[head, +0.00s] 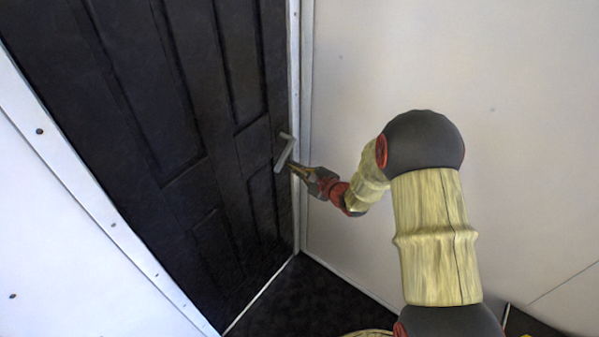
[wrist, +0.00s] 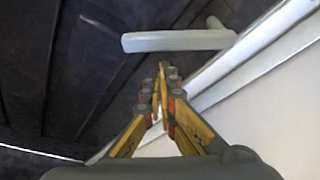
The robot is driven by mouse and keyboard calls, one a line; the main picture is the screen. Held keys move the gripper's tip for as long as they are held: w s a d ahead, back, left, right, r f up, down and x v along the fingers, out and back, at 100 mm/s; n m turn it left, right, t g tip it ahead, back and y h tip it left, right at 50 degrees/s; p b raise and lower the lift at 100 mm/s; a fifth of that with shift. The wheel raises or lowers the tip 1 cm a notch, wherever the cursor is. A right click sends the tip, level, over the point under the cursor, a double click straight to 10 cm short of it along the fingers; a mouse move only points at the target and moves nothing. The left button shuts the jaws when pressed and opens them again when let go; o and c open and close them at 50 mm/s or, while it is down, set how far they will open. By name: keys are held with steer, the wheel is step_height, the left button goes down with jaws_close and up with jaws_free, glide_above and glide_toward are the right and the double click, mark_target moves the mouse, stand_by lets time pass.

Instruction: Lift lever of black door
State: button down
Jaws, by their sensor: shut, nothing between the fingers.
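The black door (head: 185,120) is shut in its white frame and fills the left of the head view. Its grey lever (head: 285,153) sits near the door's right edge and slants in that view. In the wrist view the lever (wrist: 178,41) lies roughly level across the upper middle, with its pivot end at the right. My gripper (head: 296,168) is shut and empty, close to the lever at its lower right. In the wrist view the shut fingertips (wrist: 162,72) appear just below the lever. I cannot tell whether they touch it.
A white door frame (head: 303,60) runs along the door's right edge, close to my gripper, and a plain white wall (head: 530,80) stands beyond it. The dark floor (head: 300,300) below looks clear. A pale round object (head: 368,333) shows at the bottom edge.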

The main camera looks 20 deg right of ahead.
steer(key=shift+s+a+r, duration=0.15)
steer(key=shift+a+r, duration=0.05)
steer(key=shift+r, duration=0.15)
steer(key=shift+r, duration=0.1)
steer(key=shift+s+a+r+m+p, duration=0.1)
steer(key=shift+s+a+m+p, duration=0.1)
steer(key=shift+m+p, duration=0.15)
steer(key=shift+a+r+m+p, duration=0.15)
steer(key=shift+m+p, duration=0.1)
steer(key=shift+p, duration=0.25)
steer(key=shift+s+a+r+m+g+y+p, duration=0.35)
steer(key=shift+r+m+p, duration=0.3)
steer(key=shift+p, duration=0.5)
steer(key=shift+s+a+r+m+g+y+p, duration=0.25)
steer(key=shift+a+r+m+g+y+p, duration=0.35)
steer(key=shift+p, duration=0.55)
steer(key=shift+s+a+r+m+g+y+p, duration=0.25)
steer(key=shift+r+m+p, duration=0.5)
steer(key=shift+p, duration=0.4)
